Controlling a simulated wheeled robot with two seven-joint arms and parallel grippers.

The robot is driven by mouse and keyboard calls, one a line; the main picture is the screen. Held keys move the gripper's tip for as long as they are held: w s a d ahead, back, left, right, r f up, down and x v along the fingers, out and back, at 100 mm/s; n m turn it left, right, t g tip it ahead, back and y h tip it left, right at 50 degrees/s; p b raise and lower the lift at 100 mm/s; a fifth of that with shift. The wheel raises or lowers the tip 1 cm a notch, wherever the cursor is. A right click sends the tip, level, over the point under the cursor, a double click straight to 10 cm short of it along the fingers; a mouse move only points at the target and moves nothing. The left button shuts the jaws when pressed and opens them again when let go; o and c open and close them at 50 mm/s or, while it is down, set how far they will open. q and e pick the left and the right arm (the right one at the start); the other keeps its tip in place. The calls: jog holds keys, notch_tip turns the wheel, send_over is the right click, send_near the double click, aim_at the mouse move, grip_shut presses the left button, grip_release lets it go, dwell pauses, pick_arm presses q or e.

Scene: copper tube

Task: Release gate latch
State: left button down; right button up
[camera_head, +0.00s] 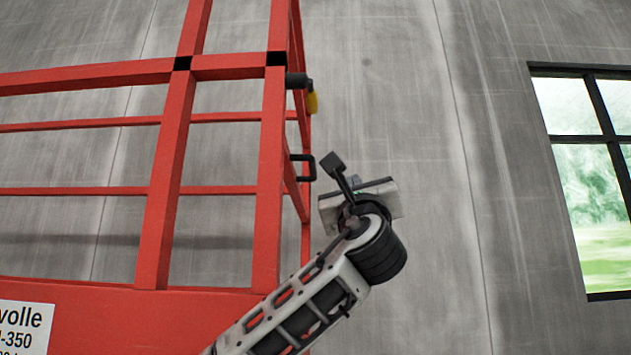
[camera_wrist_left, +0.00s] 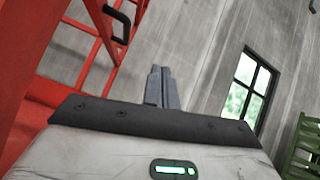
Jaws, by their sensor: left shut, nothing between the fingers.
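A red gate frame (camera_head: 272,170) stands at the left of the head view. A latch with a black body (camera_head: 297,81) and a yellow grip (camera_head: 312,102) sits high on its right post. Below it, a black loop handle (camera_head: 312,168) sticks out from the same post; a black handle also shows at the top left of the left wrist view (camera_wrist_left: 125,27). My left gripper (camera_head: 355,181) is right of and slightly below the loop handle in the head view, with no visible contact. Its two grey fingers (camera_wrist_left: 161,87) are together and empty. My right gripper is not in view.
Red rails (camera_head: 80,192) and a lower red panel with a white sign (camera_head: 25,328) fill the left. A concrete wall (camera_head: 430,100) is behind, with a window (camera_head: 585,180) at right. A green slatted object (camera_wrist_left: 305,145) is at the wrist view's right edge.

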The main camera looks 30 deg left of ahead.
aim_at(312, 111)
pick_arm(q)
jog(key=s+a+r+n+g+y, duration=0.1)
jog(key=s+a+r+g+y, duration=0.1)
jog(key=s+r+y, duration=0.2)
jog(key=shift+s+a+r+n, duration=0.15)
jog(key=shift+s+r+n, duration=0.25)
jog(key=shift+r, duration=0.15)
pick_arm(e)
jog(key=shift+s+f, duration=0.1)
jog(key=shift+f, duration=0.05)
